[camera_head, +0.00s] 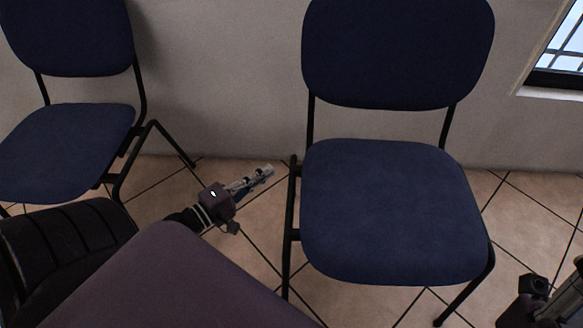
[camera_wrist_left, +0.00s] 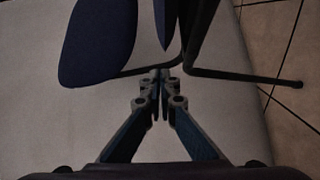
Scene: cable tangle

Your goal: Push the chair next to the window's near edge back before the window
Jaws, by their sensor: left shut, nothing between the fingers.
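The chair nearest the window (camera_head: 395,210) has a dark blue seat and backrest on a black frame. It stands upright with its backrest towards the wall. The window (camera_head: 568,55) is at the upper right, to the right of this chair. My left gripper (camera_head: 268,169) is shut and empty, just left of the chair's side frame. A small gap shows between them in the head view. In the left wrist view, the closed fingertips (camera_wrist_left: 161,76) point at a blue chair part (camera_wrist_left: 97,45) and black frame tubes. Part of my right gripper (camera_head: 540,300) shows at the lower right; its fingertips are unclear.
Another blue chair (camera_head: 65,150) stands at the left, its black legs near my left arm. A grey wall (camera_head: 220,80) runs behind both chairs. Tiled floor (camera_head: 530,215) is clear to the right of the nearer-window chair, below the window.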

